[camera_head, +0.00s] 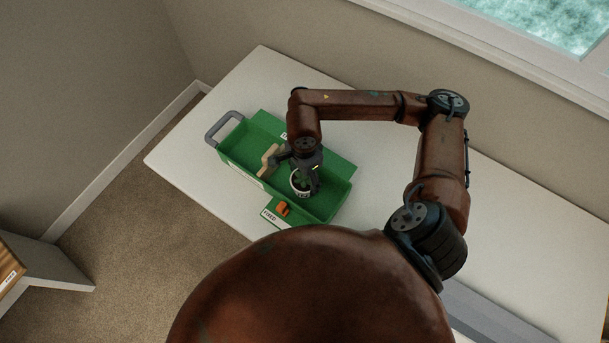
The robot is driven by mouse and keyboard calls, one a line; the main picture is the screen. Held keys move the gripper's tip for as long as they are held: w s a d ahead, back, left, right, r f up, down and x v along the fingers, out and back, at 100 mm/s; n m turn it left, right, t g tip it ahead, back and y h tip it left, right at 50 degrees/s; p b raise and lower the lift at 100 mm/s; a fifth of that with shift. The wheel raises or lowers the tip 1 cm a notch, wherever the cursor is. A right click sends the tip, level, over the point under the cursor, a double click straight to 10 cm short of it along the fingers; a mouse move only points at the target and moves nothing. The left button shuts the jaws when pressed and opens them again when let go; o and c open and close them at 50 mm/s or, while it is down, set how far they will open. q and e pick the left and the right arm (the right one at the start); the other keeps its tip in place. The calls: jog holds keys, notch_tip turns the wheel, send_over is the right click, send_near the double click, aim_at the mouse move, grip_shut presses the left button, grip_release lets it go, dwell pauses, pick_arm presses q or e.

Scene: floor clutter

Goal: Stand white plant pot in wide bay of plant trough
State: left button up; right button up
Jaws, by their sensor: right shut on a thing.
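The green plant trough (322,215) lies on the white table, with a grey handle at its left end. A tan wooden divider (268,160) stands across it, and the bay to the right of the divider looks the longer one. My right gripper (306,173) points down and is shut on the pot, partly hiding the plant. My left gripper is out of view.
An orange piece (283,209) and a label reading "FIXED" (269,217) are at the trough's front side. The white table (375,165) is clear around the trough. A wall and window are behind. A grey surface with a wooden item (10,268) is at lower left.

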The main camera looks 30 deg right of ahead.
jog(key=shift+f, duration=0.1)
jog(key=o, duration=1.5)
jog(key=shift+o, duration=0.2)
jog(key=shift+r, duration=0.5)
notch_tip(320, 180, up, 11)
jog(key=p, duration=0.1)
jog(key=shift+r, duration=0.15)
